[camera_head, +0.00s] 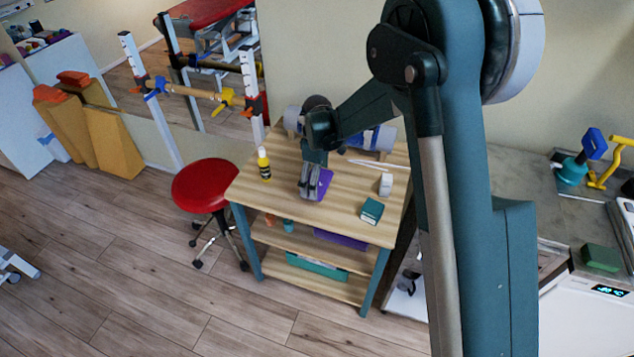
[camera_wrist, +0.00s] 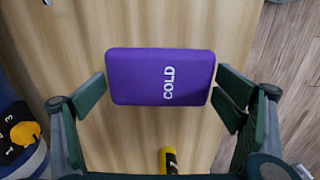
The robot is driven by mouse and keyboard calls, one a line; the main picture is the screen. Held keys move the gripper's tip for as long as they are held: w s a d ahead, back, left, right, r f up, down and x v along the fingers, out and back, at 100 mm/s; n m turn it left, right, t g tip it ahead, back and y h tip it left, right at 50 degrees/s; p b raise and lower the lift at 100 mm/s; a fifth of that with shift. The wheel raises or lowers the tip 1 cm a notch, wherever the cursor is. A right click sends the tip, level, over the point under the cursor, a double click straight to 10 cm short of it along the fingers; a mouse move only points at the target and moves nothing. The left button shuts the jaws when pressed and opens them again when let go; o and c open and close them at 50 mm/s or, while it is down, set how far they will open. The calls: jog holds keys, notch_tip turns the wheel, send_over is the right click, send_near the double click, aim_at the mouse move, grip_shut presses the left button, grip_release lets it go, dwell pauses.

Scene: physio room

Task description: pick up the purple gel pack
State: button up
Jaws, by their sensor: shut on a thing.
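The purple gel pack (camera_wrist: 140,77), with "COLD" in white letters, lies between the two fingers in the wrist view. My gripper (camera_wrist: 160,93) is shut on it, with one finger pad at its left end and the other at its right end. In the head view my gripper (camera_head: 313,187) points down at the middle of the wooden table (camera_head: 285,178), and the pack (camera_head: 325,181) shows partly behind the fingers. I cannot tell whether the pack touches the tabletop or is just above it.
A yellow bottle (camera_head: 264,164) stands left of my gripper. A teal box (camera_head: 372,210) and a white roll (camera_head: 385,184) are to the right. Blue-and-white rolls (camera_head: 382,138) lie at the table's back. A red stool (camera_head: 205,186) stands left of the table.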

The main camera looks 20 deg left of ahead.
notch_tip(320, 180, up, 8)
jog(key=shift+r+p, duration=0.2)
jog(key=shift+p, duration=0.45)
